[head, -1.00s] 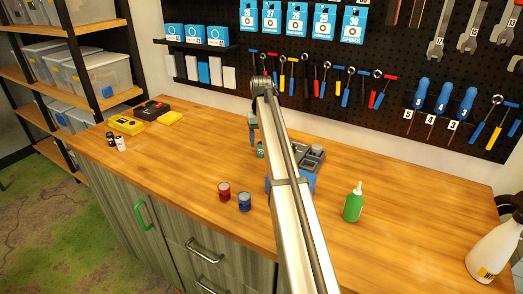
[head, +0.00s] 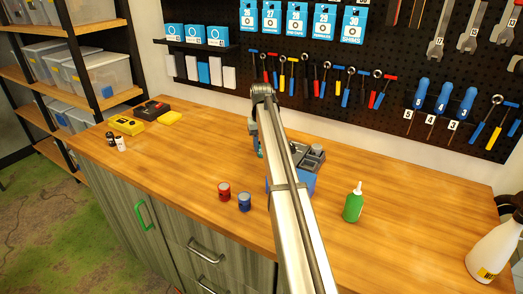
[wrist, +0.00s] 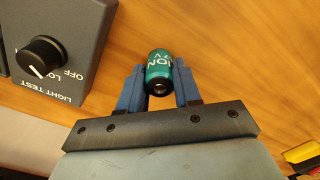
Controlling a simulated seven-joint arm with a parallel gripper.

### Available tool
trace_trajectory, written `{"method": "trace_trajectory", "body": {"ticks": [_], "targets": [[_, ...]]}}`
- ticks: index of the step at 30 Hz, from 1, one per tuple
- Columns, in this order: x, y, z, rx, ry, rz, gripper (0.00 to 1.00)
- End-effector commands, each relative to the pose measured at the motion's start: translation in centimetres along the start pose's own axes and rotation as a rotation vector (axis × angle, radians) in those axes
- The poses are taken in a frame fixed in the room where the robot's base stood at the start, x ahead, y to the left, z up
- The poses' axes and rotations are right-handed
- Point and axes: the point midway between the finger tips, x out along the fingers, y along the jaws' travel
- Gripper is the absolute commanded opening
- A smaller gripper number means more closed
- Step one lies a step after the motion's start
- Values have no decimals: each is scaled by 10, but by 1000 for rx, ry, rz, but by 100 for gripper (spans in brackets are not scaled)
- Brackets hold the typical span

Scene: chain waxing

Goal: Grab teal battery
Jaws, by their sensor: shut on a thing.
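The teal battery (wrist: 158,70) is between the two blue fingers of my gripper (wrist: 159,88) in the wrist view. The fingers touch it on both sides, and its dark end faces the camera. In the head view, my gripper (head: 256,146) is beside the grey device, mostly behind my arm. Only a small bit of teal (head: 260,153) shows there. I cannot tell whether the battery is clear of the wooden bench (head: 180,165).
The grey device with a black knob (wrist: 42,56), marked LIGHT TEST, stands close left of my gripper in the wrist view. A green bottle (head: 353,204) stands right.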

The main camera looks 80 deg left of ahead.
Motion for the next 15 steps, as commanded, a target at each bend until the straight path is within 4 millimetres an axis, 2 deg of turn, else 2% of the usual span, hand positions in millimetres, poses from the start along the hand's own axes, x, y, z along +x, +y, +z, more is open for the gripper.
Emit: {"method": "trace_trajectory", "body": {"ticks": [3, 10, 15], "targets": [[0, 0, 0, 0, 0, 0, 1], [-2, 0, 0, 0, 0, 0, 1], [-17, 0, -1, 0, 2, 0, 1]]}}
